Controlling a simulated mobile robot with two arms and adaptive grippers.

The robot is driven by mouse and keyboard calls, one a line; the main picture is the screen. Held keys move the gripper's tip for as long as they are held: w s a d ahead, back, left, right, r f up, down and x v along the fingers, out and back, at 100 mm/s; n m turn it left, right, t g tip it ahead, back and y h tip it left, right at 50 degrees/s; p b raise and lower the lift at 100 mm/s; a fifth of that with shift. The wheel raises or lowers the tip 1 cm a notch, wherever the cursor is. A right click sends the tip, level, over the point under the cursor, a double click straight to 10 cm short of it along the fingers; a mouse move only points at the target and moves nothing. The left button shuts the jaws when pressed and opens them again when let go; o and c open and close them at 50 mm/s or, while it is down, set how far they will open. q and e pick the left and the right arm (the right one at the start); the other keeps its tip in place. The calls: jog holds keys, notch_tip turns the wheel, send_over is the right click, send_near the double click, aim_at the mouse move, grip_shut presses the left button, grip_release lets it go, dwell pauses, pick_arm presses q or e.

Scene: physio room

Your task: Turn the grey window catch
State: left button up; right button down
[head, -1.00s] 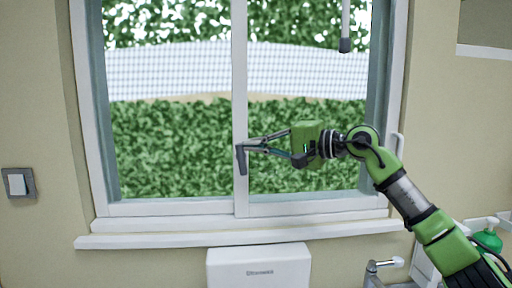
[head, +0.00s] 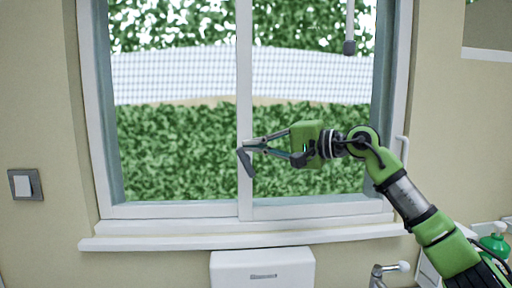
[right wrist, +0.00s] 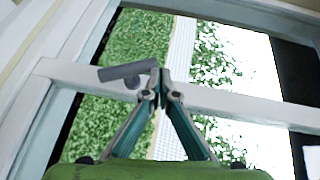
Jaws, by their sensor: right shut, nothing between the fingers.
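The grey window catch (head: 247,165) is a short dark grey lever on the white middle bar of the window. In the head view it hangs downward, tilted with its lower end to the right. My right gripper (head: 248,147) comes in from the right, its fingertips together at the catch's upper end. In the right wrist view the catch (right wrist: 120,72) lies left of the closed fingertips (right wrist: 160,84), and its near end meets or almost meets them; I cannot tell if they touch. Nothing is between the fingers. My left gripper is not in view.
The window sill (head: 180,243) runs below the window. A white box (head: 262,270) is on the wall under it, with a tap (head: 388,270) to its right. A light switch (head: 24,184) is at the left. A grey-ended rod (head: 349,46) hangs at the upper right.

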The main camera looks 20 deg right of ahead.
jog(key=shift+w+a+r, duration=0.1)
jog(key=shift+a+r, duration=0.05)
jog(key=shift+a, duration=0.35)
jog(key=shift+a+n+g+h+p, duration=0.4)
jog(key=shift+a+g+h+p, duration=0.05)
jog(key=shift+g+h, duration=0.05)
jog(key=shift+w+a, duration=0.15)
jog(key=shift+a, duration=0.2)
dwell(1.4)
jog(key=shift+d, duration=0.1)
jog(key=v, duration=1.2)
